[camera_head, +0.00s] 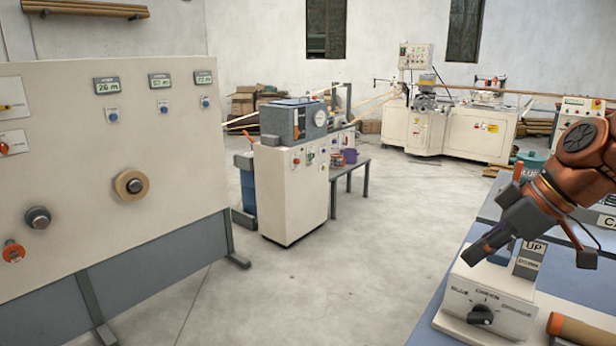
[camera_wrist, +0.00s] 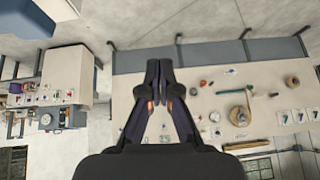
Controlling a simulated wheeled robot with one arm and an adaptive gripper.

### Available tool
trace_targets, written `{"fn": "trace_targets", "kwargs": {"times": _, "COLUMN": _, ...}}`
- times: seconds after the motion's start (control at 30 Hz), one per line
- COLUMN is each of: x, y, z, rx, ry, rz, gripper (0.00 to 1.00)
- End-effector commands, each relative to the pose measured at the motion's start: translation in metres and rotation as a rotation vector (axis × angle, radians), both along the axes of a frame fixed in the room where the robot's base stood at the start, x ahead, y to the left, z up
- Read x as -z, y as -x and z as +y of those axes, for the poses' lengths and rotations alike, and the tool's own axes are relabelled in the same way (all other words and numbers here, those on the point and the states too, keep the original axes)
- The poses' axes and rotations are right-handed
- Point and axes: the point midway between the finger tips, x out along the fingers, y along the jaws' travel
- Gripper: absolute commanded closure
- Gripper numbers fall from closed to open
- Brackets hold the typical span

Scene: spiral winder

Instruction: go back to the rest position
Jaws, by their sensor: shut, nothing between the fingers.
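My gripper (camera_head: 487,243) is at the right of the head view, at the end of my orange and black arm. It appears above a white selector box (camera_head: 487,295) with a black knob and the words BLUE and ORANGE. In the wrist view my gripper (camera_wrist: 159,95) has its two dark fingers together at the tips, with nothing between them. Whether the fingers touch the box cannot be told from the head view.
A large cream panel (camera_head: 100,200) with meters and knobs stands at the left. A white cabinet (camera_head: 290,190) stands mid-floor, and a winding machine (camera_head: 455,130) at the back. An orange-ended tube (camera_head: 580,331) lies at the lower right. The grey floor (camera_head: 370,250) between is clear.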

Motion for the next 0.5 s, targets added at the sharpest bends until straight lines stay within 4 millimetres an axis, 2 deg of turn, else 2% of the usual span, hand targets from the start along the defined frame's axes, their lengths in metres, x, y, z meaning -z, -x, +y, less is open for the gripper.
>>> {"fn": "trace_targets", "kwargs": {"times": 0.03, "x": 0.01, "y": 0.006, "z": 0.018, "rx": 0.004, "ry": 0.012, "rz": 0.045, "gripper": 1.0}}
{"fn": "trace_targets", "kwargs": {"times": 0.2, "x": 0.047, "y": 0.032, "z": 0.066, "rx": 0.069, "ry": 0.058, "rz": 0.199, "gripper": 1.0}}
{"fn": "trace_targets", "kwargs": {"times": 0.4, "x": 0.096, "y": 0.074, "z": 0.103, "rx": 0.186, "ry": 0.134, "rz": 0.37, "gripper": 1.0}}
{"fn": "trace_targets", "kwargs": {"times": 0.5, "x": 0.122, "y": 0.099, "z": 0.114, "rx": 0.262, "ry": 0.178, "rz": 0.448, "gripper": 1.0}}
